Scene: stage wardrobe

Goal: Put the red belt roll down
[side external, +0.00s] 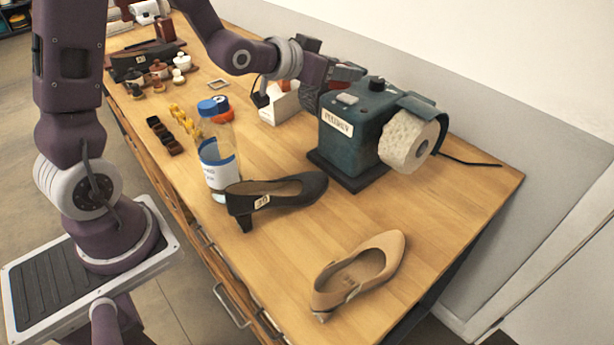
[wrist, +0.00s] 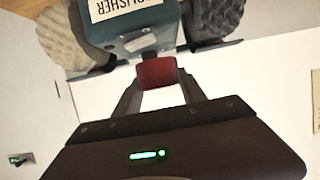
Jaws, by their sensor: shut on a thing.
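The red belt roll (wrist: 158,72) is held between the two fingertips of my gripper (wrist: 158,82) in the wrist view. In the side view a red patch (side external: 347,72) shows at my gripper, just behind the teal polisher (side external: 352,130), and the polisher partly hides it. The roll is off the table as far as I can see, close to the polisher's back side. In the wrist view the polisher body (wrist: 135,25) with its label is right beyond the roll. I cannot tell whether they touch.
The polisher's pale buffing wheel (side external: 408,142) faces front right. A white box (side external: 282,105) stands left of the polisher. The table's right end (side external: 470,200) is clear.

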